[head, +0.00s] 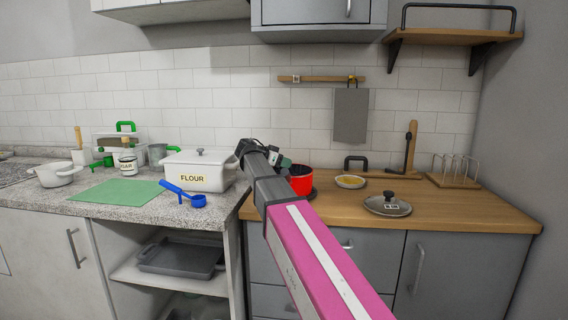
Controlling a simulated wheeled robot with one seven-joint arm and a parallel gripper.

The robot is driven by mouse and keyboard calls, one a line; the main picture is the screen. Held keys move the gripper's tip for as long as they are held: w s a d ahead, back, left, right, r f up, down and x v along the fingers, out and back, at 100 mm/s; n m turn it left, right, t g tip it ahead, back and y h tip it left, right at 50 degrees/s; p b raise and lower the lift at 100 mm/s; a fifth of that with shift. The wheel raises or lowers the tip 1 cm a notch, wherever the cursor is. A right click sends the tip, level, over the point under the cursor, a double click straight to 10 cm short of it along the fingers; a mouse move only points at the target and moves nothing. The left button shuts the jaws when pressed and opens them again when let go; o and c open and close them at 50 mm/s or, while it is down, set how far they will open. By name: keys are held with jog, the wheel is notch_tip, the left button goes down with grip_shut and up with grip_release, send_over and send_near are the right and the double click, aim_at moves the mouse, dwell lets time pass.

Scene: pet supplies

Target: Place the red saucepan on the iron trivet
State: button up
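The red saucepan (301,182) stands upright on the right-hand wooden counter, partly hidden by my arm. A dark round edge (313,194) shows at its lower right. It looks like the iron trivet, but my arm hides most of it, and I cannot tell whether the pan rests fully on it. My gripper (282,161) is just behind the end of my arm, at the pan's upper left. Its fingers are too small and covered to show whether they are open, or whether they touch the pan.
A small dish with yellow contents (350,181) and a dark lid with a knob (387,205) sit right of the pan. A wooden rack (455,181) stands farther right. A white flour box (198,171) and blue scoop (184,195) are on the left counter.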

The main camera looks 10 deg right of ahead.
jog(key=shift+r, duration=0.15)
jog(key=v, duration=1.2)
